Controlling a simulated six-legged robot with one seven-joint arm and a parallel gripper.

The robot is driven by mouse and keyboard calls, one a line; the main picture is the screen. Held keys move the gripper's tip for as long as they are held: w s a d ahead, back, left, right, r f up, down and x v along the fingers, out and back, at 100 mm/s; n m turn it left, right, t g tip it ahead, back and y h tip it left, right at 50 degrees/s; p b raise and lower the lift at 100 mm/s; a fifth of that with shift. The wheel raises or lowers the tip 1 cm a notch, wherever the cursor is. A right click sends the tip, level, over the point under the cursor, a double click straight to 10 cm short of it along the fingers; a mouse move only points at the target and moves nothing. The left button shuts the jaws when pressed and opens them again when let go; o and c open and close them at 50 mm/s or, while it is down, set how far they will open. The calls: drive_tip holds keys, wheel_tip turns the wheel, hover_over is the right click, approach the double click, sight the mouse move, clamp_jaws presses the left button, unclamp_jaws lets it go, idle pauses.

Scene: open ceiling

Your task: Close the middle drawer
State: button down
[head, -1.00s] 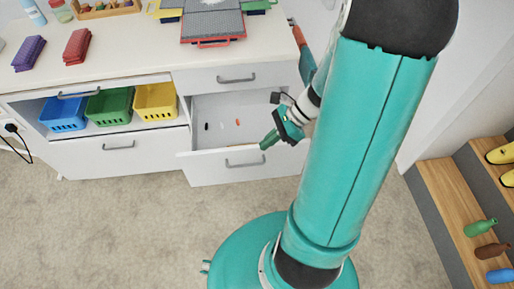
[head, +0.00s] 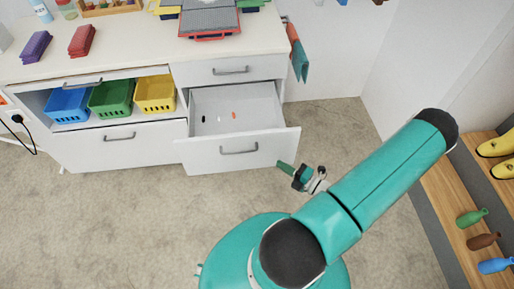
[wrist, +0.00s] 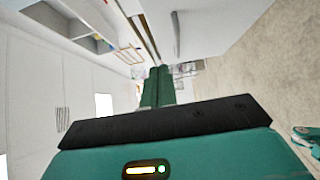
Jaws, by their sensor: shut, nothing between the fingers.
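The middle drawer (head: 263,152) is pulled open from the right part of the white cabinet, below a shut top drawer (head: 205,74). Its front has a grey bar handle (head: 238,151). A few small dark, white and orange items (head: 234,115) lie inside it. My gripper (head: 281,167) is shut and empty, just in front of the drawer front near its right end. I cannot tell whether it touches the front. In the wrist view my green fingers (wrist: 158,88) are together, with blurred white surfaces beyond.
Blue (head: 67,103), green (head: 111,98) and yellow (head: 155,94) baskets stand in the open compartment at left. A cloth or tool (head: 297,52) hangs at the cabinet's right side. Wooden shelves with bottles (head: 472,217) stand at right. The carpet (head: 120,215) before the cabinet is clear.

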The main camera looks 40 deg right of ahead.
approach(252, 138)
drive_tip(key=w+a, duration=0.3)
drive_tip(key=a, duration=0.1)
drive_tip(key=shift+w+d+f, duration=0.15)
drive_tip(key=shift+w+d, duration=1.2)
drive_tip(key=shift+d, duration=0.05)
drive_tip(key=shift+w, duration=0.1)
